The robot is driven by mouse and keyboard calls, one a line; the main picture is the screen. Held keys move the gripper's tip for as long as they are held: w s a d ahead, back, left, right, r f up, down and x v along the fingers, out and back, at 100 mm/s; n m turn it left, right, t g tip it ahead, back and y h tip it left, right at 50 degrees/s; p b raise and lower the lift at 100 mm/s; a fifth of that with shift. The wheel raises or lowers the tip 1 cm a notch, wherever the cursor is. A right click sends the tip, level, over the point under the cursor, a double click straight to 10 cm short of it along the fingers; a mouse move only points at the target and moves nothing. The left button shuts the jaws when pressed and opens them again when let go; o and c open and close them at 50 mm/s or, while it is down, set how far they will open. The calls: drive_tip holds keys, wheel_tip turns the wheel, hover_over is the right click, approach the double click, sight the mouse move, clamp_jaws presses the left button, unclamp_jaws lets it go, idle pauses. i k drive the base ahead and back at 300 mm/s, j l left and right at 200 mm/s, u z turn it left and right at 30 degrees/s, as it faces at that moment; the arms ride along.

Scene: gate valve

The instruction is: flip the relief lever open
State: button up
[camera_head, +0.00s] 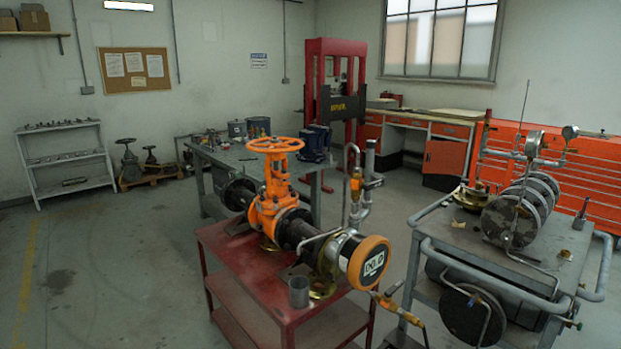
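An orange gate valve (270,205) with an orange handwheel (275,145) stands upright on a red cart (235,260). Black flanged pipe runs through it toward a round end with an orange rim (370,263) and a dark label. Behind that end, grey vertical pipework (366,200) rises, with a small orange-brown part (356,183) on its left side. This part may be the relief lever, but it is too small to tell its position. A yellow-orange fitting (388,303) hangs low beside the cart. My gripper is not in view.
A grey metal cup (298,292) stands on the red cart's front. A grey trolley (470,255) with a cylindrical gauge assembly (520,212) stands close at right. A workbench (215,165) and red press (333,100) are behind. The floor at left (110,270) is clear.

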sight(367, 188)
drive_tip(key=i+l+z, duration=0.15)
drive_tip(key=i, duration=0.45)
drive_tip(key=i+l+z, duration=0.1)
drive_tip(key=i, duration=0.5)
